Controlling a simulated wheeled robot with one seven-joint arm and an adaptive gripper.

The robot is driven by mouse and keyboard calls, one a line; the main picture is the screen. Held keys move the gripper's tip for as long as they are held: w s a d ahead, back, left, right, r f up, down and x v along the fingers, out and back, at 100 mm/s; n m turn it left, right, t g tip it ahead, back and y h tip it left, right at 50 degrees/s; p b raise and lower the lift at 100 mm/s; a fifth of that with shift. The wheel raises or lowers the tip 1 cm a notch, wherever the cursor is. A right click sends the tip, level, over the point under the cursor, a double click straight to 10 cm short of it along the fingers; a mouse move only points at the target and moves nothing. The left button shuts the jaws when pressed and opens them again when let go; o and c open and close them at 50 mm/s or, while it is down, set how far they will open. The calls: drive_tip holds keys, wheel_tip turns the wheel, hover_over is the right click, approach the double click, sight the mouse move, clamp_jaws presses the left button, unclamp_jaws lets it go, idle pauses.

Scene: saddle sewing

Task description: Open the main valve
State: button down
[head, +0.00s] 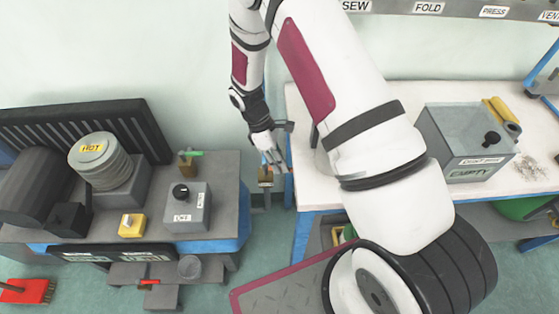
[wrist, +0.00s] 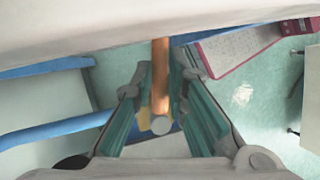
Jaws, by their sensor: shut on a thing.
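My gripper (head: 274,154) reaches down in the gap between the left bench and the white table. In the wrist view my gripper (wrist: 163,88) has its two green-padded fingers on either side of a copper-coloured bar (wrist: 160,65) with a round grey end, and is shut on it. A small brass-coloured fitting (head: 265,177) shows just below my gripper in the head view; it may be the main valve, but the fingers hide much of it. Another small brass fitting with a green lever (head: 190,154) stands on the left bench, apart from my gripper.
The left bench holds a ribbed cylinder marked HOT (head: 97,160), a grey box with a black knob (head: 187,207) and a yellow block (head: 132,225). On the white table (head: 350,185) stands a grey box marked EMPTY (head: 468,150). A red brush (head: 27,291) lies lower left.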

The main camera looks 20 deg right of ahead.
drive_tip(key=shift+s+a+m+g+y+b, duration=0.15)
drive_tip(key=shift+s+a+m+y, duration=0.15)
drive_tip(key=shift+m, duration=0.55)
drive_tip(key=shift+s+a+m+g+y+b, duration=0.1)
drive_tip(key=shift+s+m+g+y+b, duration=0.2)
drive_tip(key=shift+m, duration=0.5)
drive_tip(key=shift+s+a+m+g+y+b, duration=0.15)
drive_tip(key=shift+m+y, duration=0.25)
drive_tip(key=shift+m, duration=0.45)
drive_tip(key=shift+a, duration=0.1)
drive_tip(key=c, duration=1.6)
unclamp_jaws()
drive_tip(key=v, duration=1.2)
drive_tip(key=shift+s, duration=0.2)
